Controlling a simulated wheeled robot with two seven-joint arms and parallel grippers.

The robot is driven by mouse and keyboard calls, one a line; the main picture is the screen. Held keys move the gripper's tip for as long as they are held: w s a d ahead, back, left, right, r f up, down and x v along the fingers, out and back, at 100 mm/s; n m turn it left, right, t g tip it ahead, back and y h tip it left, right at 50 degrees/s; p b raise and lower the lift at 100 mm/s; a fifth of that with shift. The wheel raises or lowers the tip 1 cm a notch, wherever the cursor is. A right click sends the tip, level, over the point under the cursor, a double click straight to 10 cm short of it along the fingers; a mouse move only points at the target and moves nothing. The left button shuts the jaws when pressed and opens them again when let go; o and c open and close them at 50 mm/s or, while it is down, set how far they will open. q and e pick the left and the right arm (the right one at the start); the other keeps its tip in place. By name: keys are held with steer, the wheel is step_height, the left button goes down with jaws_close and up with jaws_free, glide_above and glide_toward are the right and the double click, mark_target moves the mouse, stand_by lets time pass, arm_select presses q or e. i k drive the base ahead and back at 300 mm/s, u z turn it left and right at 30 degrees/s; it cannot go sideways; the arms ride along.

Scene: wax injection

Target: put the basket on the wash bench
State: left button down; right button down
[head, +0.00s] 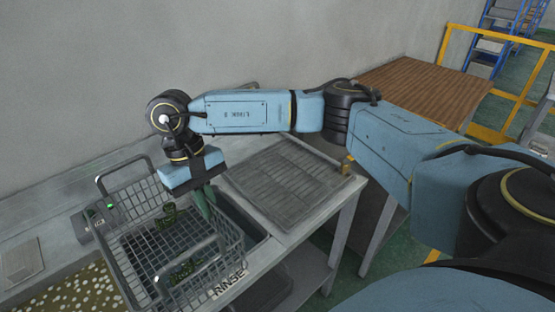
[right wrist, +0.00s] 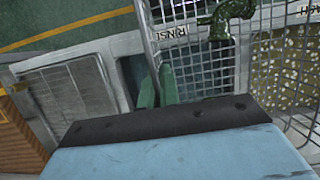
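The grey wire basket (head: 225,238) is at the lower left of the head view, with several dark green pieces (head: 168,217) inside. It also shows in the right wrist view (right wrist: 210,65). My right gripper (head: 207,204) points down at the basket's right side. Its green fingers (right wrist: 157,88) are close together with the basket's rim between them, so it looks shut on the rim. My left gripper is out of view.
The speckled basin (head: 72,292) is at the lower left, with a flat grey plate (head: 20,260) beside it. A ribbed drain board (head: 285,182) lies right of the basket. A brown wooden table (head: 425,88) and yellow rail (head: 490,130) stand farther back. A wall closes off the bench's rear.

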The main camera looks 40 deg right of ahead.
mark_target(295, 177)
steer(key=u, duration=1.7)
steer(key=k, duration=1.2)
steer(key=z, duration=1.85)
steer(key=i, duration=0.5)
steer(key=u, duration=0.05)
